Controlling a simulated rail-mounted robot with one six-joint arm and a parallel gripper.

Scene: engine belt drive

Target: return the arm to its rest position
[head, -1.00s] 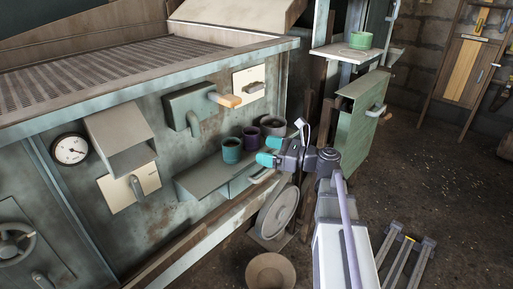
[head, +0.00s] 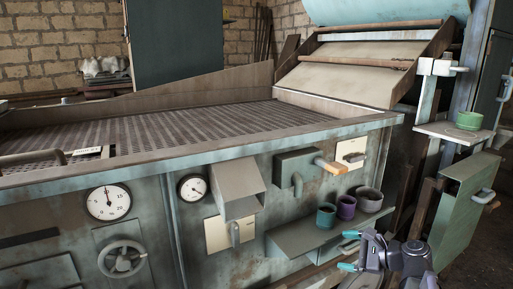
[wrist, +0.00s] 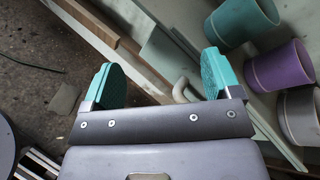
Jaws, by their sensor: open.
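My gripper (head: 351,252) is at the lower right of the head view, in front of and below the right part of the machine's shelf. Its two teal fingers stand apart with nothing between them, as the wrist view also shows (wrist: 160,77). A teal cup (head: 326,217), a purple cup (head: 346,207) and a grey cup (head: 369,199) stand on the shelf, clear of the fingers. In the wrist view the teal cup (wrist: 242,20), purple cup (wrist: 280,68) and grey cup (wrist: 301,115) lie to the right of the gripper. Most of my arm is out of the head view.
The machine's front panel carries gauges (head: 109,202), a handwheel (head: 122,259) and a hood (head: 237,187). The shelf (head: 290,239) juts out near my gripper. A green panel with a handle (head: 465,205) stands at right, below a green dish (head: 469,120). Dark floor shows in the wrist view (wrist: 35,90).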

